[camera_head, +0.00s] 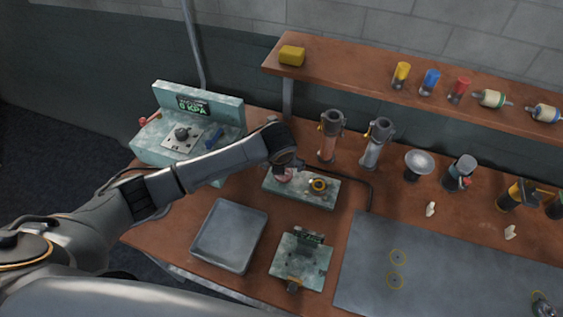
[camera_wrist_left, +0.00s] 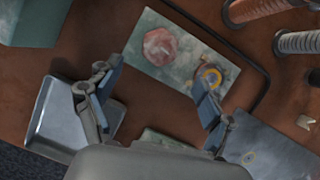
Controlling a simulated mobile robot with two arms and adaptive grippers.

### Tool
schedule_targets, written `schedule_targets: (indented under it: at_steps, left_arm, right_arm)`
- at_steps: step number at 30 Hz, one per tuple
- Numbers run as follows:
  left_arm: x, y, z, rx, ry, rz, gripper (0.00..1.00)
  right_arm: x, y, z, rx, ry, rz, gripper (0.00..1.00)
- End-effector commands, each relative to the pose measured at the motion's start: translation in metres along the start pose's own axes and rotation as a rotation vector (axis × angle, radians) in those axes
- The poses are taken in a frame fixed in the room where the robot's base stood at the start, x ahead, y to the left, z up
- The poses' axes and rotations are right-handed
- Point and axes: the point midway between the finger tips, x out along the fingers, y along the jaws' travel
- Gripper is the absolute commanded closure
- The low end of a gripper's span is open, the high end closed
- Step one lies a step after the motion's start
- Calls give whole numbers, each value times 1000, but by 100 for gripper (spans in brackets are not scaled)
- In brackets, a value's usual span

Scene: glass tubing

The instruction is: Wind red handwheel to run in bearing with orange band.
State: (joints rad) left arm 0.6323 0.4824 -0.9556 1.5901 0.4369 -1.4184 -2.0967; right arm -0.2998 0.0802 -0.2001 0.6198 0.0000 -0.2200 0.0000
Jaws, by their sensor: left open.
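The red handwheel (camera_wrist_left: 160,47) sits on a worn green plate (camera_wrist_left: 186,72). In the wrist view it looks like a pinkish-red lobed knob. In the head view the handwheel (camera_head: 283,175) shows partly beside my left gripper (camera_head: 292,166), which hides some of it. A ring with an orange-yellow band (camera_wrist_left: 210,76) is on the same plate, right of the handwheel; it also shows in the head view (camera_head: 318,185). My left gripper (camera_wrist_left: 157,90) is open above the plate, its fingers spread with nothing between them. Whether a finger touches the handwheel cannot be told.
A grey tray (camera_head: 230,235) and a small green fixture (camera_head: 302,262) lie in front of the plate. Two upright cylinders (camera_head: 330,137) stand behind it. A gauge box (camera_head: 190,125) reading 0 KPA is at left. A grey mat (camera_head: 450,265) covers the right, mostly clear.

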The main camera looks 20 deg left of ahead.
Motion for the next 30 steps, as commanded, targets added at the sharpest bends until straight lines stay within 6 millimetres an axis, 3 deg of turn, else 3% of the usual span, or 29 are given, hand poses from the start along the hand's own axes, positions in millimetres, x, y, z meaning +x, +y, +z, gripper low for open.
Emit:
schedule_targets:
  at_steps: [3, 9, 30]
  left_arm:
    - [-18, 0, 1, 1, -2, -1, 19]
    - [-31, 0, 0, 0, 1, 0, 19]
    - [-31, 0, -1, 0, 1, 0, 19]
  right_arm:
    - [0, 0, 0, 0, 0, 0, 27]
    - [0, 0, 0, 0, 0, 0, 27]
    - [0, 0, -3, 0, 4, 0, 27]
